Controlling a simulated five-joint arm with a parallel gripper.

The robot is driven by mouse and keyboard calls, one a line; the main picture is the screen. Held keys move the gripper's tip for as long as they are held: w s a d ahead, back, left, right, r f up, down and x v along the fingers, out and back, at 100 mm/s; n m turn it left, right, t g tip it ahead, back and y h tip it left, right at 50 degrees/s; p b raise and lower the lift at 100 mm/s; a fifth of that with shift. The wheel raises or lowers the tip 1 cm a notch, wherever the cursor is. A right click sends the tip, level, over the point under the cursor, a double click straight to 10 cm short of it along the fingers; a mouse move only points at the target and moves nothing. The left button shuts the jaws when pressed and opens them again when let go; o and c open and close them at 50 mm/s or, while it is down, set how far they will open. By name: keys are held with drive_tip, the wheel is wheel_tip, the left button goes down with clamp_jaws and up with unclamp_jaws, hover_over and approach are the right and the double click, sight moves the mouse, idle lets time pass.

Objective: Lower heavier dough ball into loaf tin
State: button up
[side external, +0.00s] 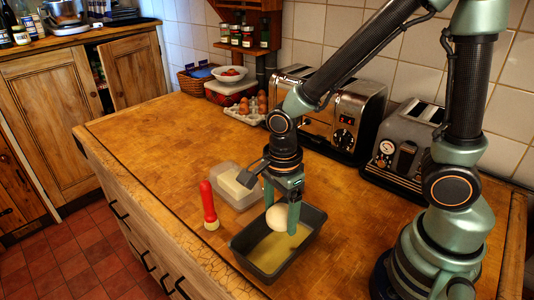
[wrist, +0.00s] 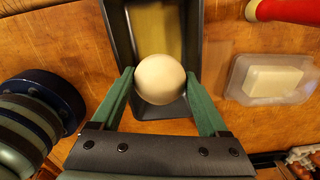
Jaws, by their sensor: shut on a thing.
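My gripper (wrist: 160,88) is shut on a pale, round dough ball (wrist: 160,79), with one green finger on each side of it. In the side external view the dough ball (side external: 279,217) hangs from my gripper (side external: 285,208) over the dark loaf tin (side external: 249,262). The tin's floor looks yellowish. The wrist view shows the tin (wrist: 118,30) behind the ball, which covers its near end. I cannot tell whether the ball is below the tin's rim. No second dough ball shows.
Two toasters (side external: 345,115) (side external: 405,150), an egg tray (side external: 245,112) and a bowl (side external: 229,74) are along the wall. The counter's left part is clear.

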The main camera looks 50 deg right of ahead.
drive_tip(key=shift+f, duration=1.25)
drive_tip(key=shift+f, duration=0.1)
drive_tip(key=o, duration=0.6)
